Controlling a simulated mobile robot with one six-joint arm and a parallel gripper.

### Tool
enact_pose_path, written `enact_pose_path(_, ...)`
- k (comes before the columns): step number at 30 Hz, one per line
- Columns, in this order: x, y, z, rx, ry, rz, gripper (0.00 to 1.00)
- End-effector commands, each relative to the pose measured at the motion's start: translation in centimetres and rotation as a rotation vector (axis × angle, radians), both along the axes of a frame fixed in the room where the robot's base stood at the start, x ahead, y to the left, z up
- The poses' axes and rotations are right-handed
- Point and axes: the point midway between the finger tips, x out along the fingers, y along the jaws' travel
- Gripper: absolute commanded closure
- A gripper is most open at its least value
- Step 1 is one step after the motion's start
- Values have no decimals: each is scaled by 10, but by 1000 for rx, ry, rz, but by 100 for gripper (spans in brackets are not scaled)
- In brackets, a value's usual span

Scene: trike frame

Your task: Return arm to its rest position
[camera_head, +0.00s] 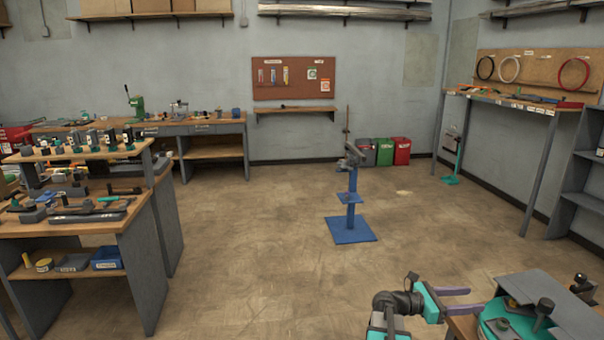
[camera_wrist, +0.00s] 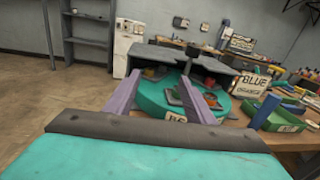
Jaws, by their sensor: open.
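My gripper (camera_head: 464,300) is at the lower right of the head view, with its purple-grey fingers pointing right toward a workbench. The fingers are apart, and nothing shows between them in the head view. In the wrist view my gripper (camera_wrist: 163,92) is open, with one finger on each side. Beyond the fingertips is a round teal turntable (camera_wrist: 155,103) with several small items and grey covers on it. The turntable (camera_head: 497,328) also shows at the lower right of the head view. I cannot tell how close the fingertips are to it.
A blue stand (camera_head: 351,230) stands alone on the open floor. Workbenches with tools (camera_head: 100,228) line the left. Grey, green and red bins (camera_head: 383,152) stand at the back wall. In the wrist view a green tray (camera_wrist: 272,117) and signs (camera_wrist: 248,85) lie right of the turntable.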

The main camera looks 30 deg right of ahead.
Motion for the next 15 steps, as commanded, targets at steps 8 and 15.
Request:
enact_pose_path(8, 71, 61, -65, 98, 26, 135, 51)
enact_pose_path(15, 111, 126, -134, 221, 7, 220, 51)
